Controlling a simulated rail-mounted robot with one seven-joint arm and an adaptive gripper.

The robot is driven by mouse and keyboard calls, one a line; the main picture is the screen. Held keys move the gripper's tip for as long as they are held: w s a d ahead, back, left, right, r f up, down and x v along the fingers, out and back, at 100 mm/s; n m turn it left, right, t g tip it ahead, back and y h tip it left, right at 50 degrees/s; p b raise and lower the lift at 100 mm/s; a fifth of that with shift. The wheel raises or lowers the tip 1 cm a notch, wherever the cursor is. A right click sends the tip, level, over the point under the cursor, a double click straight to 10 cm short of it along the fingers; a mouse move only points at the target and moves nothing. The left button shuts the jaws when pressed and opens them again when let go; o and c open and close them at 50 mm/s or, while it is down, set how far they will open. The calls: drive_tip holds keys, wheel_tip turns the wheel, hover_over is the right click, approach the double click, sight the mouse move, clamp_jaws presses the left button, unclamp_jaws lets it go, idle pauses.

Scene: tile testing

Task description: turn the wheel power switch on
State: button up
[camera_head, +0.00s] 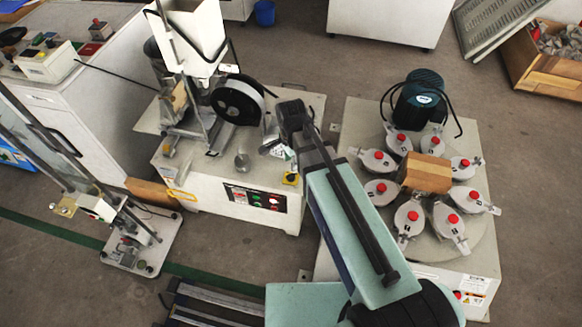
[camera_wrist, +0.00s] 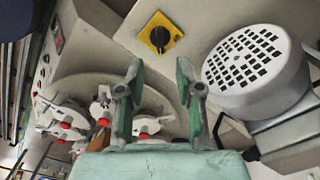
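The wheel power switch is a black rotary knob on a yellow plate (camera_wrist: 160,36). It also shows in the head view (camera_head: 291,178), at the right front of the top of the machine that carries the dark wheel (camera_head: 237,101). My gripper (camera_wrist: 158,78) is open and empty. In the wrist view its two fingers stand apart, with the switch beyond the tips and apart from them. The knob's exact setting is too small to tell. In the head view my arm hides most of the gripper.
A grey motor with a slotted cover (camera_wrist: 245,65) stands close to the right finger. A button panel (camera_head: 255,198) is on the wheel machine's front.

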drive_tip(key=shift+r, duration=2.15)
